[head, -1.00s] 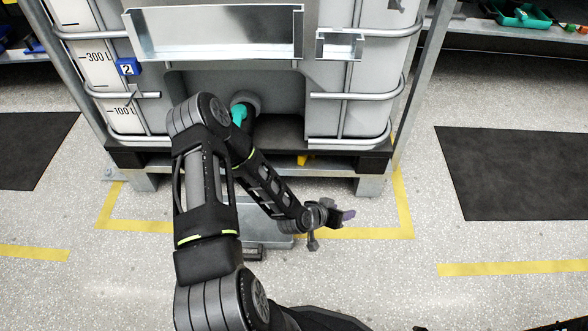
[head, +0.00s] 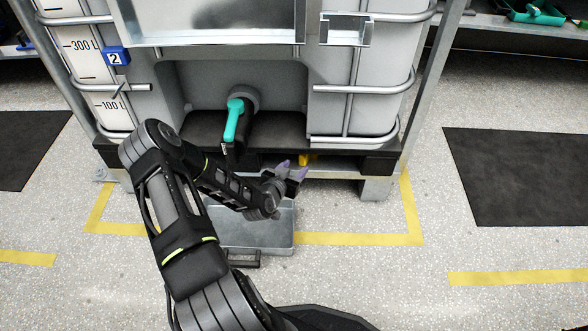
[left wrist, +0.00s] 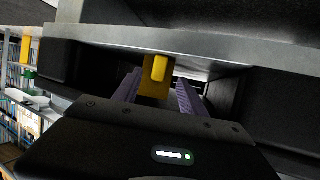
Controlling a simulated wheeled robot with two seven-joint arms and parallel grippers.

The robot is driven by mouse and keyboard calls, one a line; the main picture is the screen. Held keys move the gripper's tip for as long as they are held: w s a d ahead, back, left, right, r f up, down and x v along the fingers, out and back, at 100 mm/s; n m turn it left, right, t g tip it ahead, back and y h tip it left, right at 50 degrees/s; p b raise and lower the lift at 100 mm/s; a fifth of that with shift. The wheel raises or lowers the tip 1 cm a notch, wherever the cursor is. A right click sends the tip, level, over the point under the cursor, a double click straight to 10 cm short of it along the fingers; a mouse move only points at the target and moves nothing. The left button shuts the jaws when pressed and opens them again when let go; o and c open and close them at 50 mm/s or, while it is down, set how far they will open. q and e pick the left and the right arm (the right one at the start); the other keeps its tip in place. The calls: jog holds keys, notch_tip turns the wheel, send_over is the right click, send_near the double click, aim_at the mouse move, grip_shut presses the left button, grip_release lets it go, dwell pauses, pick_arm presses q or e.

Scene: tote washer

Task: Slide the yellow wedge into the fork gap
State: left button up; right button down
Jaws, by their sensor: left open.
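The yellow wedge (head: 306,159) shows at the front edge of the black pallet under the tank. In the left wrist view the yellow wedge (left wrist: 156,74) hangs below the pale edge above, in front of a dark opening. My left gripper (head: 292,170) is open just in front of and slightly left of the wedge in the head view. In the left wrist view its purple fingers (left wrist: 155,92) stand on either side of the wedge's line; I cannot tell whether they touch it. The fork gap (left wrist: 205,85) shows as a dark opening, partly hidden. My right gripper is not in view.
The tank with a teal valve handle (head: 233,120) stands above the pallet (head: 370,160). A grey metal tray (head: 270,228) lies on the floor below my left gripper. Yellow floor tape (head: 370,239) runs around it. Dark mats (head: 515,178) lie at the sides.

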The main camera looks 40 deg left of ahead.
aim_at(302, 162)
pick_arm(q)
jog(key=b+x, duration=0.3)
jog(key=x, duration=0.4)
jog(key=shift+s+d+f, duration=0.1)
jog(key=shift+f, duration=0.05)
jog(key=shift+w+b, duration=0.3)
jog(key=shift+w, duration=0.15)
grip_shut()
dwell(0.3)
grip_release()
